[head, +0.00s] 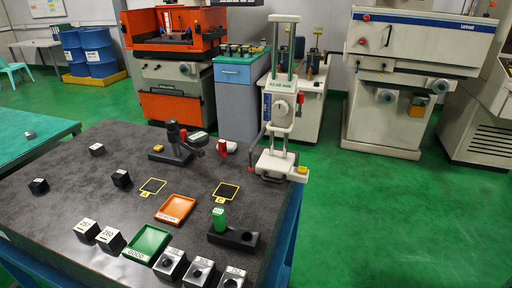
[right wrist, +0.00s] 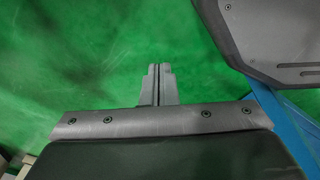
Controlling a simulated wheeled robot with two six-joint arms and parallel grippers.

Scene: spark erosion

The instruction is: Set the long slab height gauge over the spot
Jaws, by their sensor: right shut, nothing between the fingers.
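A tall white two-column instrument (head: 283,100) with a dial stands upright at the table's back right corner; it looks like a height gauge. A smaller dark stand (head: 180,146) with a flat base is left of it, and I cannot tell which is the long slab one. Two yellow-outlined dark spots lie on the table, one marked A (head: 152,186) and one marked C (head: 226,191); both are bare. My right gripper (right wrist: 158,70) is shut and empty, with green floor beyond it in the right wrist view. Neither gripper shows in the head view.
The dark table (head: 70,205) carries an orange tray (head: 175,209), a green tray (head: 147,243), several small dark blocks and a black holder (head: 234,237) with a green cylinder (head: 219,219). Machines and a blue cabinet (head: 239,95) stand behind. Green floor is open at right.

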